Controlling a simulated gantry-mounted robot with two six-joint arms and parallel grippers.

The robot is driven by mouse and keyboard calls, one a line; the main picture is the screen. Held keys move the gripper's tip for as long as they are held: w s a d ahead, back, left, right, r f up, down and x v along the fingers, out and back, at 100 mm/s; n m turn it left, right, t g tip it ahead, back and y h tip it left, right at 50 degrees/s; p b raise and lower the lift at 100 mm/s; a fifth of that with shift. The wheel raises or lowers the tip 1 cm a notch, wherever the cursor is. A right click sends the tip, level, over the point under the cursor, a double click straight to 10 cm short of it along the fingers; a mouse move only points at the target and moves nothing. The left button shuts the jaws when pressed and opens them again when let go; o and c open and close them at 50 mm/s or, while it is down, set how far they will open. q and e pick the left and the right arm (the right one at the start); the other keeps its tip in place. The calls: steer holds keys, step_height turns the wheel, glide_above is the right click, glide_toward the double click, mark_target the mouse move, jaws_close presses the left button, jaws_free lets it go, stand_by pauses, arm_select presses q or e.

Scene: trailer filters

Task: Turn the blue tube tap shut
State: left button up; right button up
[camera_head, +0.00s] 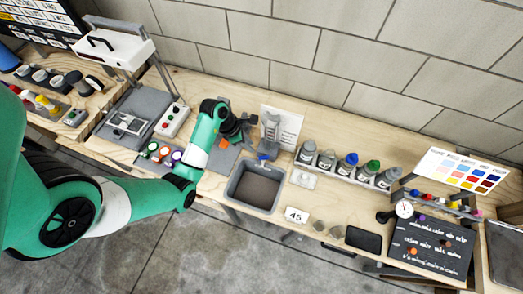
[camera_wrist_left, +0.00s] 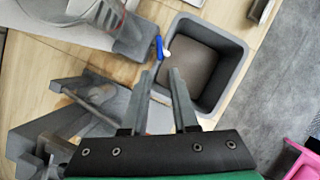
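The blue tube tap (camera_head: 263,157) is a small blue piece at the rear rim of a grey tub (camera_head: 233,187). In the left wrist view the blue tap (camera_wrist_left: 159,47) has a white end (camera_wrist_left: 167,56) reaching over the tub's rim (camera_wrist_left: 222,37), beside a grey stand (camera_wrist_left: 132,42). My left gripper (camera_head: 243,134) is left of the tap and behind the tub. In the wrist view its two fingers (camera_wrist_left: 163,82) are apart with nothing between them, and their tips point toward the tap without touching it. My right gripper is not in view.
A grey device (camera_head: 270,127) stands behind the tub before a white sheet (camera_head: 289,118). A row of bottles (camera_head: 346,165) stands right of it. A card marked 45 (camera_head: 296,215) lies right of the tub. A switch box (camera_head: 172,120) is at the left.

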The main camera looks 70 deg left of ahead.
mark_target(263, 157)
arm_select(q)
steer(key=b+x, duration=0.4)
steer(key=x, duration=0.7)
steer(key=shift+w+f, duration=0.15)
steer(key=shift+f, duration=0.15)
jaws_close()
